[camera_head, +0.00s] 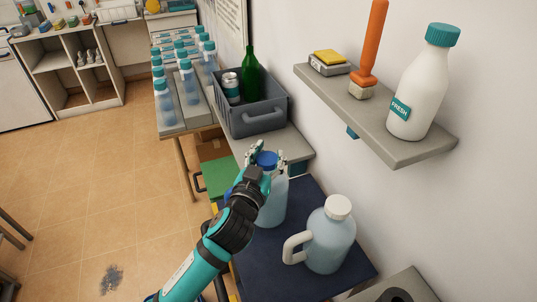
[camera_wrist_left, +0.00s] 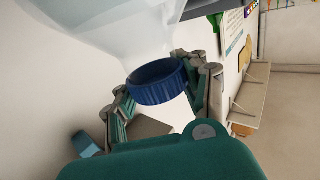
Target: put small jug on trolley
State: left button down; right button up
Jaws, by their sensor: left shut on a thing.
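A translucent small jug (camera_head: 273,207) with a blue cap is in the grip of my left gripper (camera_head: 266,161). In the left wrist view, the gripper's fingers (camera_wrist_left: 163,92) close around the jug's neck at the blue cap (camera_wrist_left: 157,83). The jug is over the dark blue top of what looks like the trolley (camera_head: 265,275); I cannot tell whether its base touches it. My left arm hides part of the jug. A larger pale jug (camera_head: 330,240) with a white cap and handle stands on the same top, to the right. My right gripper is not in view.
A grey crate (camera_head: 258,122) with a green bottle (camera_head: 250,73) and a can (camera_head: 231,88) stands on the table behind. Several blue-capped bottles (camera_head: 187,82) stand further back. A wall shelf (camera_head: 375,120) at right holds a white bottle (camera_head: 425,85) and an orange-handled brush (camera_head: 370,45).

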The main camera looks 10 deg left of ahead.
pick_arm(q)
jog(key=shift+r, duration=0.25)
jog(key=c, duration=1.1)
grip_release()
jog(key=shift+f, duration=0.3)
jog(key=shift+c, duration=0.2)
jog(key=o, duration=0.5)
jog(key=shift+s+r, duration=0.1)
jog(key=shift+r, duration=0.05)
jog(key=s+a+b, duration=0.1)
jog(key=s+b, duration=0.1)
jog(key=s, duration=1)
jog(key=shift+r, duration=0.2)
jog(key=shift+w+a, duration=0.1)
